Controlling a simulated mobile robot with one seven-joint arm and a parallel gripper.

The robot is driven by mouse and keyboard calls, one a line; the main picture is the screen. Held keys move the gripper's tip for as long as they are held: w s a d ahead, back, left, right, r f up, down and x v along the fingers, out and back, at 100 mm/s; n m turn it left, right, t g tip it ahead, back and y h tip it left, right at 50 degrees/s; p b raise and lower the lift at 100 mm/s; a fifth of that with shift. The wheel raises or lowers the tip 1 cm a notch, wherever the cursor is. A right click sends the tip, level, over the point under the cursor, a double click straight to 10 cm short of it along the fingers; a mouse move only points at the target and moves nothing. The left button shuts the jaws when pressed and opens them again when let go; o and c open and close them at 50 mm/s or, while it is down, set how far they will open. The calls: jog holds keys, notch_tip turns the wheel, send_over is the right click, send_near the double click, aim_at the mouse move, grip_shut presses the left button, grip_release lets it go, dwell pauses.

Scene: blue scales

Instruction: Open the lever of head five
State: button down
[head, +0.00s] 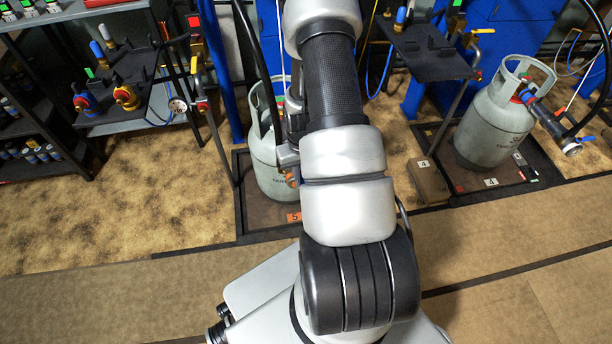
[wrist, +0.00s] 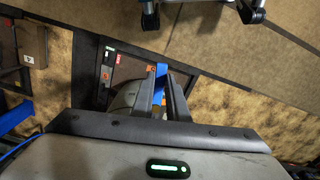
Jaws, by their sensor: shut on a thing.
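In the wrist view my gripper (wrist: 161,95) has its two dark fingers close together. A blue piece (wrist: 161,69), which looks like the lever of head five, shows between the fingertips; my gripper is shut on it. Its angle is hard to tell. In the head view a grey gas cylinder (head: 268,175) stands upright on the platform marked with an orange 5 (head: 293,217). My arm covers much of that cylinder and the head above it, and my gripper is hidden there.
Another grey cylinder (head: 492,130) stands on platform 4 at the right, with a brown box (head: 430,183) beside it. A dark shelf with red and yellow valve heads (head: 125,96) is at the left. The tan floor in front (head: 110,285) is clear.

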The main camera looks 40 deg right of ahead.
jog(key=shift+w+a+m, duration=0.2)
jog(key=shift+a+m, duration=0.3)
jog(key=shift+m, duration=0.6)
jog(key=c, duration=1.7)
grip_release()
notch_tip(320, 180, up, 18)
jog(key=p, duration=0.4)
jog(key=shift+f, duration=0.25)
